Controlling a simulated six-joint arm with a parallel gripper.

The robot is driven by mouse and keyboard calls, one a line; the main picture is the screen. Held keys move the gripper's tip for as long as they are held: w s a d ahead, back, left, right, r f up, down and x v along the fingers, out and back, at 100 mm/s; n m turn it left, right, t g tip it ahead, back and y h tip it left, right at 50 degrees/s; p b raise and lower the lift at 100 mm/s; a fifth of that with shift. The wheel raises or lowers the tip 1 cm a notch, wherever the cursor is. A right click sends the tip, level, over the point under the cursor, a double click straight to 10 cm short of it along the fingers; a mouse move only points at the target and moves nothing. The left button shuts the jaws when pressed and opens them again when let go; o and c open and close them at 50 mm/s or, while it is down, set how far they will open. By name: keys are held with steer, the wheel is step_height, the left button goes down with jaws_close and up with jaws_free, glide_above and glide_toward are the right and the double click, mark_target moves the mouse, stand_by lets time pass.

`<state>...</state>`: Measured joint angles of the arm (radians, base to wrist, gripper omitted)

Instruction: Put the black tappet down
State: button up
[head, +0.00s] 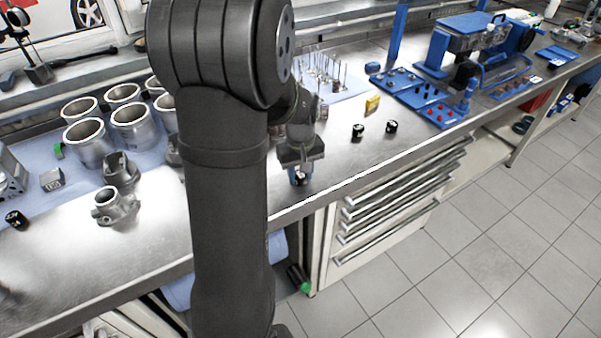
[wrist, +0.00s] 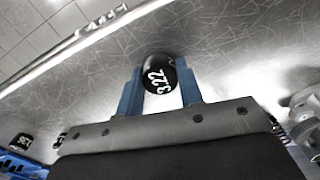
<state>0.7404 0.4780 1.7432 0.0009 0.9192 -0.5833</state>
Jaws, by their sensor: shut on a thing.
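My gripper (head: 300,177) points down near the front edge of the steel bench, partly behind my arm in the head view. Its two blue fingers are shut on a black tappet (wrist: 158,74) with white digits, which look like 322, on its face. In the wrist view the tappet sits between the fingertips, close to the bench top (wrist: 225,50). I cannot tell whether it touches the bench. Two more black tappets (head: 358,132) (head: 391,127) stand to the right on the bench. One of this kind also shows at the left of the wrist view (wrist: 22,141).
Blue trays with small parts (head: 432,105) lie further right. Several metal cylinders (head: 130,125) and a piston (head: 112,207) stand left of my arm. Another black piece (head: 17,220) lies far left. The bench edge and drawers (head: 395,205) are close in front.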

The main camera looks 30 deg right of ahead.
mark_target(300, 174)
steer(key=shift+f, duration=0.15)
steer(key=o, duration=1)
steer(key=shift+c, duration=0.2)
step_height(300, 174, up, 12)
step_height(300, 174, down, 12)
steer(key=shift+r, duration=1.8)
